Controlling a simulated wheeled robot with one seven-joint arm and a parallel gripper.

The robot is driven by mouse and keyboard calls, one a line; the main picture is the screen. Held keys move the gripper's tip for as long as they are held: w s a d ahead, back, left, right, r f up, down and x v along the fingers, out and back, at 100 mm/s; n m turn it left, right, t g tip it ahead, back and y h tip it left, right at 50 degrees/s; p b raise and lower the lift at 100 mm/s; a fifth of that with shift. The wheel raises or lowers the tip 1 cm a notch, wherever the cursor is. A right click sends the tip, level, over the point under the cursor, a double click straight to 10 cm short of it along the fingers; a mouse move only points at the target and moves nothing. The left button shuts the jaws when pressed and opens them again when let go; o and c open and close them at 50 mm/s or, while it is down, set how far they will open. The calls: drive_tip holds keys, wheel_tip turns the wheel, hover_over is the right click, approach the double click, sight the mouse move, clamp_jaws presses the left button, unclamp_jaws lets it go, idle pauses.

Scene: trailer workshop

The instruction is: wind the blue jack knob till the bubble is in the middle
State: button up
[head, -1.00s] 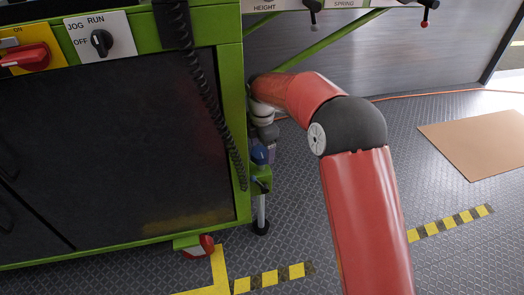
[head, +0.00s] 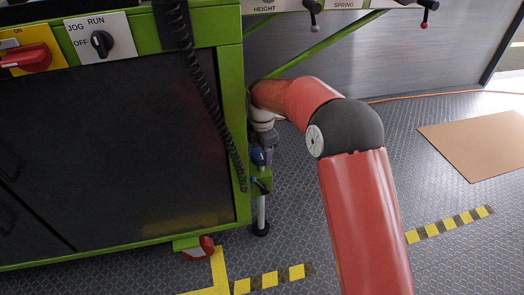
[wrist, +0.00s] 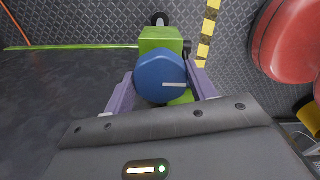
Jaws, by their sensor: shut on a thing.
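The blue jack knob (wrist: 158,72) fills the middle of the wrist view, seen from above, with a white line on its face pointing right. My gripper (wrist: 162,84) is shut on it, one purple finger on each side. In the head view the blue knob (head: 258,157) shows small at the top of the jack leg (head: 261,210), by the bench's green corner post. The wrist of my gripper (head: 266,138) is just above it. I cannot make out the bubble in either view.
The green-framed bench (head: 120,150) stands close on the left, with a coiled black cable (head: 205,95) hanging at its corner. A red-and-green caster (head: 198,249) is below. The floor to the right is open, with a brown board (head: 480,145) and yellow-black tape.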

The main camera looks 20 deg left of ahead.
sight(262, 153)
drive_tip(key=m+p, duration=0.1)
drive_tip(key=m, duration=0.2)
drive_tip(key=shift+r+m+p, duration=0.1)
drive_tip(key=shift+m+p, duration=0.25)
drive_tip(key=shift+m, duration=0.05)
drive_tip(key=shift+s+m+p, duration=0.1)
drive_tip(key=shift+m+p, duration=0.4)
drive_tip(key=shift+m, duration=1.7)
drive_tip(key=o, duration=1)
wheel_tip(262, 153, up, 8)
drive_tip(key=shift+f, duration=0.15)
